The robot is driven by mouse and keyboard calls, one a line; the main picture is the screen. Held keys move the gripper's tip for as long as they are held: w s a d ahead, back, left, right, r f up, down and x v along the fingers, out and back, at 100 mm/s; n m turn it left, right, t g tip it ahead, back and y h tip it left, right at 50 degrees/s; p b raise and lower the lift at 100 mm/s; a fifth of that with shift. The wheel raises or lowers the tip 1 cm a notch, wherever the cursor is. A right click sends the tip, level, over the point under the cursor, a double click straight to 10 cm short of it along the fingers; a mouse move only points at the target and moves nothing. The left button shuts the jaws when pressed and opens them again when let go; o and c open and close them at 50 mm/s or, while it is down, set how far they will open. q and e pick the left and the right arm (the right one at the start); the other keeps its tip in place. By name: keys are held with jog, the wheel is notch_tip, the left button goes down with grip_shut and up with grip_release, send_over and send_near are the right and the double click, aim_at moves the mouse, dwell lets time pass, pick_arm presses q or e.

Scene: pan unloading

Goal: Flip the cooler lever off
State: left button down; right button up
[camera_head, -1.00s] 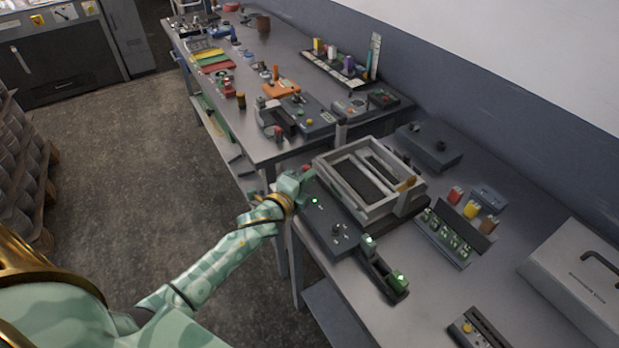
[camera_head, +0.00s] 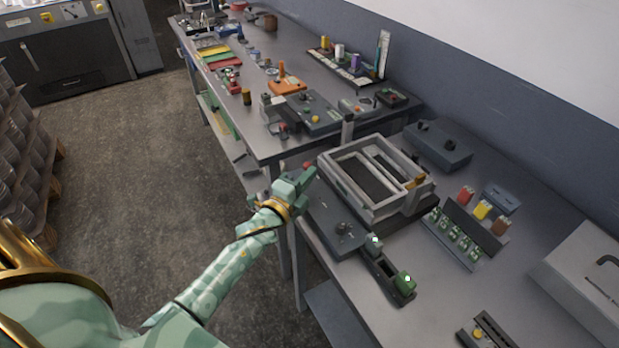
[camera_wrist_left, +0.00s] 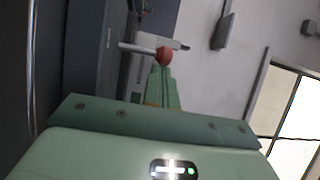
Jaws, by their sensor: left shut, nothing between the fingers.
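A lever with a red ball knob (camera_head: 306,166) is at the near left corner of the pale frame unit. In the left wrist view the red ball (camera_wrist_left: 164,56) sits just beyond my fingertips, with a thin metal rod beside it. I cannot tell whether the fingers touch it. My left gripper (camera_head: 309,176) is shut and empty, over the left end of a dark control panel (camera_head: 325,215); it also shows in the left wrist view (camera_wrist_left: 161,72). The fingers hide part of the panel. No label marks which part is the cooler. My right gripper is not in view.
The pale frame unit (camera_head: 344,190) stands just right of my gripper. A narrow dark block with green parts (camera_head: 388,274) lies nearer. A grey case (camera_head: 572,280) stands at the right. The floor left of the bench (camera_head: 150,170) is clear.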

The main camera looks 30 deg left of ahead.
pick_arm(q)
jog(key=shift+s+a+f+t+b, duration=0.1)
jog(key=shift+s+a+t+b, duration=0.05)
jog(key=shift+t+b, duration=0.2)
jog(key=shift+s+a+f+b, duration=0.15)
jog(key=shift+s+a+b, duration=0.1)
jog(key=shift+s+b, duration=0.15)
dwell(0.6)
jog(key=s+a+f, duration=0.1)
jog(key=s, duration=1.5)
jog(key=shift+f, duration=0.4)
